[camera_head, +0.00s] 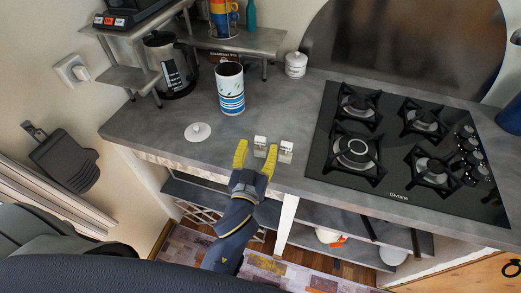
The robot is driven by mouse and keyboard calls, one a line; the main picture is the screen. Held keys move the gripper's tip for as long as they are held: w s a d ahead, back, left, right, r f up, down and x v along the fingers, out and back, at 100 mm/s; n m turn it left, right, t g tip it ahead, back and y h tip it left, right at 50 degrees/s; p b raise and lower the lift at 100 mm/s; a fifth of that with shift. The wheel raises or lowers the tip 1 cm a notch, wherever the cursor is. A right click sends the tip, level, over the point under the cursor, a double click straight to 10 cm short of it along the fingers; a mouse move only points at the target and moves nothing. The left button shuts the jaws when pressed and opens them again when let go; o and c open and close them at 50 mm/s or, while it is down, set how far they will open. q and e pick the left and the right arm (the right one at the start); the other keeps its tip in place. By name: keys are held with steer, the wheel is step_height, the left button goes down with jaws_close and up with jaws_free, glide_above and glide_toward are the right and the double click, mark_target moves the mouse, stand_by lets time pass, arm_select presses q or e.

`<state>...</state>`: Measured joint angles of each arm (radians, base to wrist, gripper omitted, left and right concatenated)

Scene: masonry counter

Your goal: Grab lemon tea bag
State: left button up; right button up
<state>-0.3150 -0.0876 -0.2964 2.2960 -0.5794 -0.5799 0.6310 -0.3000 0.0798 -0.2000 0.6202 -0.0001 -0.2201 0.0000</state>
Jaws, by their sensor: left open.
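Two small pale tea bags sit side by side near the counter's front edge: a left one (260,142) and a right one (286,149). They are too small to tell which is lemon. My left gripper (256,155) has yellow fingertips and is open at the counter's front edge. Its fingers point away toward the counter's back. The left tea bag shows between and just beyond the fingertips; I cannot tell if they touch it. The right tea bag is just right of the right fingertip. My right gripper is not in view.
A patterned cup (231,92) and a white lid (198,132) stand to the left on the grey counter (290,100). A black gas hob (330,120) fills the right side. A kettle (172,70) and white jar (296,66) are at the back.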

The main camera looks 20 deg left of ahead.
arm_select(q)
steer(key=shift+w+a, duration=0.1)
steer(key=shift+w, duration=1.2)
steer(key=shift+c, duration=0.5)
steer(key=c, duration=0.9)
